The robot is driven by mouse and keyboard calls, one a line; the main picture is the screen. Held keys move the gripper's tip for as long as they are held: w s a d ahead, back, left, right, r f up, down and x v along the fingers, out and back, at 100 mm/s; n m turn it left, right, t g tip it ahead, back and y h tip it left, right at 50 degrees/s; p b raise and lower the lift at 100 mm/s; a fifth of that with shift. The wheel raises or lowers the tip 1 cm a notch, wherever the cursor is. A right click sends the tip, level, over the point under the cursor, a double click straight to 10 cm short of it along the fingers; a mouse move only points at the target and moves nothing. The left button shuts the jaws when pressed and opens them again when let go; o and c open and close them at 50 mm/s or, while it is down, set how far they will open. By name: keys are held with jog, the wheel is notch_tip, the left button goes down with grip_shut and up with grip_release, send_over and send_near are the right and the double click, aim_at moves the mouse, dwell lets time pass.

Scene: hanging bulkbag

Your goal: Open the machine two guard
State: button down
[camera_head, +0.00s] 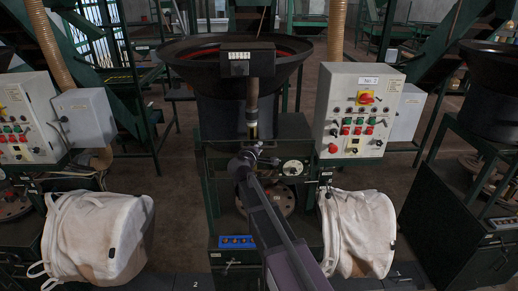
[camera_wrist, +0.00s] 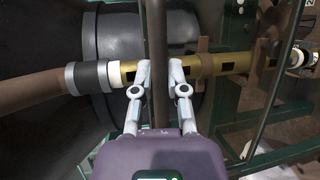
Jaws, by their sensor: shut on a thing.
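Machine two (camera_head: 222,105), with a large black hopper bowl and a "2" marked on the floor edge below it, stands in the middle of the head view. Its guard seems to be the dark green frame (camera_head: 222,146) across its front, below the hopper. My gripper (camera_head: 248,157) is at that frame, in front of the hanging spout. In the wrist view my gripper (camera_wrist: 160,75) has its two fingers on either side of a dark bar (camera_wrist: 157,35), shut on it. The bar looks like the guard's rail. How far the guard stands open cannot be told.
A brass-coloured pipe (camera_wrist: 205,66) runs close behind the bar. A control panel (camera_head: 358,112) stands at the right, a dial gauge (camera_head: 293,168) near my gripper.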

jog(key=shift+r+p, duration=1)
jog(key=shift+r, duration=0.45)
jog(key=c, duration=0.6)
grip_release()
jog(key=shift+c, duration=0.2)
jog(key=shift+f, duration=0.15)
notch_tip(320, 180, down, 30)
jog(key=b, duration=3)
jog(key=shift+s, duration=0.1)
jog(key=p+v, duration=0.2)
jog(key=v, duration=1.3)
jog(key=shift+s+a+r+p, duration=0.2)
jog(key=shift+s+r+p, duration=0.1)
jog(key=shift+p, duration=0.1)
